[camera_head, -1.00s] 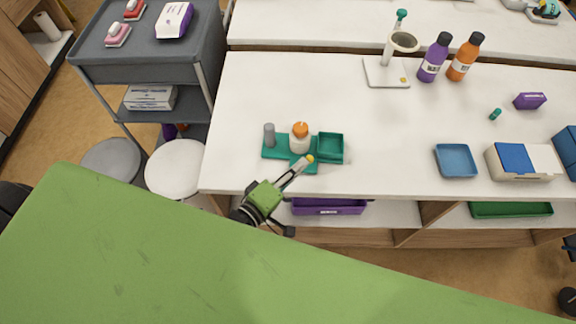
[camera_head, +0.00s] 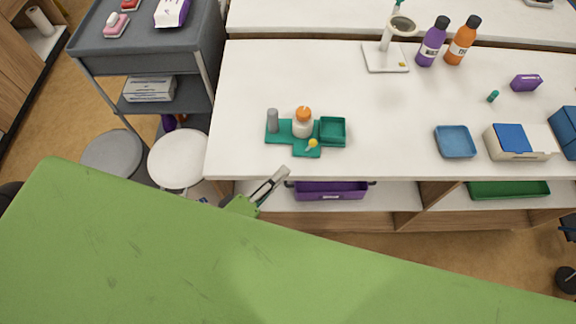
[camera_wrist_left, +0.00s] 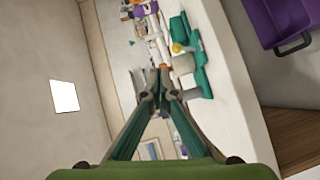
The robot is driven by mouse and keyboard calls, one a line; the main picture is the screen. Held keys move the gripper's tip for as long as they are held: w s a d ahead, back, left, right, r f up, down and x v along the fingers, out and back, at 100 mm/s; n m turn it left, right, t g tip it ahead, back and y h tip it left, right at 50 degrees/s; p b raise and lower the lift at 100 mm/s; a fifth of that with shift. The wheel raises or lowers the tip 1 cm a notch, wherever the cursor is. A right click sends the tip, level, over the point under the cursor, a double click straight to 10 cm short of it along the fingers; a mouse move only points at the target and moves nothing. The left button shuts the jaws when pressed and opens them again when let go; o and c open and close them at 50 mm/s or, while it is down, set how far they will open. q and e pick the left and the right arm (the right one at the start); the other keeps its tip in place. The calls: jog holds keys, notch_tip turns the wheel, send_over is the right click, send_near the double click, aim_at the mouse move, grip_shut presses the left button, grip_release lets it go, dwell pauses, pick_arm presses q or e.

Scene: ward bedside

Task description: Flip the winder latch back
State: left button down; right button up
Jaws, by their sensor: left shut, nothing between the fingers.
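A teal fixture (camera_head: 280,137) lies near the front left edge of the white table. It carries a grey post (camera_head: 272,120), a white bottle with an orange cap (camera_head: 303,122) and a square teal tray (camera_head: 332,131). A small yellow-knobbed lever (camera_head: 312,144), which looks like the latch, sits at its front and leans toward the upper right. The knob also shows in the left wrist view (camera_wrist_left: 177,48). My left gripper (camera_head: 284,171) is shut and empty just off the table's front edge, apart from the lever. Its fingertips show in the wrist view (camera_wrist_left: 164,82). My right gripper is out of view.
The white table (camera_head: 370,150) is clear right of the fixture as far as a blue tray (camera_head: 455,142) and a box (camera_head: 515,143). A purple bin (camera_head: 330,190) sits below the table's edge. A grey cart (camera_head: 140,50) and stools stand to the left.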

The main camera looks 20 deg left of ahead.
pick_arm(q)
jog(key=s+a+f+m+g+y+b, duration=0.1)
jog(key=s+a+f+m+g, duration=0.15)
jog(key=f, duration=0.85)
jog(key=s+a+f+m+g+y+b, duration=0.1)
jog(key=s+a+f+m+g+y, duration=0.15)
jog(key=f, duration=0.75)
jog(key=s+a+f+m+g, duration=0.2)
jog(key=s+a+f, duration=0.1)
jog(key=f, duration=0.8)
jog(key=s+a+f+m+g+y+b, duration=0.2)
jog(key=s+a+f+m+g, duration=0.2)
jog(key=s+f, duration=1.4)
jog(key=s+m+g, duration=0.3)
jog(key=shift+s+f+y, duration=0.2)
jog(key=shift+f+y, duration=0.1)
jog(key=shift+y, duration=0.05)
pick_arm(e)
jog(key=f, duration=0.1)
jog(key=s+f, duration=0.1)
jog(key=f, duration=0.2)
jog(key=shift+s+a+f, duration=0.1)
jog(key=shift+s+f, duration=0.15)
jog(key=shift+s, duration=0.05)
